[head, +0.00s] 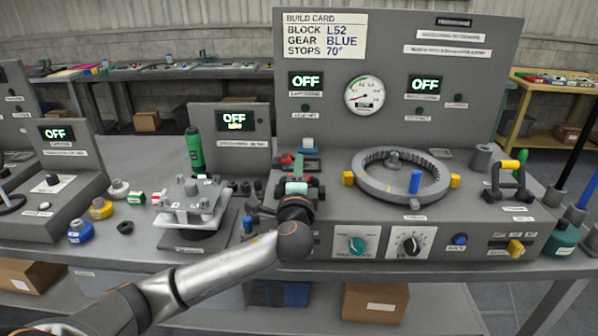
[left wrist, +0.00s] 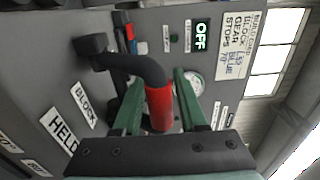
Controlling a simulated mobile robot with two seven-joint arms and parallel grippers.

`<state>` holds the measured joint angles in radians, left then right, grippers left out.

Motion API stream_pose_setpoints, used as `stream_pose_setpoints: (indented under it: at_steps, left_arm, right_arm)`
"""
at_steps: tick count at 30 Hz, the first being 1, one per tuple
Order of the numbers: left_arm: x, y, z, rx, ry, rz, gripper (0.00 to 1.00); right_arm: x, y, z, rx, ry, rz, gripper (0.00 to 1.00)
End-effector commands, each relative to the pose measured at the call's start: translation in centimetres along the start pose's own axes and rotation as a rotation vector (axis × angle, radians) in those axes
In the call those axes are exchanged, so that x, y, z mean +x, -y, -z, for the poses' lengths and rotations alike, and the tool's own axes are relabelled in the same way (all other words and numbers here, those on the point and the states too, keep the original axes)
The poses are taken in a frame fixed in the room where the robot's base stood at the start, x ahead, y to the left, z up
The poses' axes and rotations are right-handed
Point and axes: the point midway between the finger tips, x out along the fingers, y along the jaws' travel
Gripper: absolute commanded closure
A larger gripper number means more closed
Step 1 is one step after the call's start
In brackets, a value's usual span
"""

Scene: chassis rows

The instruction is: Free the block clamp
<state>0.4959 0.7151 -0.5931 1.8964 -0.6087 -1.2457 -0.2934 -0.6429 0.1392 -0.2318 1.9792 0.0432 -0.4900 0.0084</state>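The block clamp shows in the left wrist view as a dark bent lever with a red grip (left wrist: 159,108). Labels reading BLOCK and HELD (left wrist: 63,131) are beside it. My left gripper (left wrist: 160,95) has its two green fingers on either side of the red grip. Narrow gaps show beside the grip, so the fingers look open around it. In the head view my left gripper (head: 297,188) is at the left end of the big grey station, and the arm and gripper hide most of the clamp. My right gripper is not in view.
A grey ring gear (head: 360,184) with yellow tabs and a blue peg stands to the right. Knobs (head: 357,246) line the station's front. The build card (head: 325,36) is above.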

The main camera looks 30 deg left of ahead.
Motion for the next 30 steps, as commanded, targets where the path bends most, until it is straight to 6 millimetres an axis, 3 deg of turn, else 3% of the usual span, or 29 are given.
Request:
stream_pose_setpoints:
  at_steps: [2, 10, 30]
  left_arm:
    - [-0.02, -0.01, 0.00, 0.000, 0.000, 0.000, 0.69]
    - [-0.03, -0.01, 0.01, 0.000, 0.000, 0.000, 0.99]
    - [-0.05, -0.04, 0.02, 0.000, 0.000, -0.001, 1.00]
  right_arm:
    - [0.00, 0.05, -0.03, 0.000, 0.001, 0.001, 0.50]
    - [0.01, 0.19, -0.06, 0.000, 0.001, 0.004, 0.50]
    - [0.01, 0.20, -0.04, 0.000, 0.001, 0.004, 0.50]
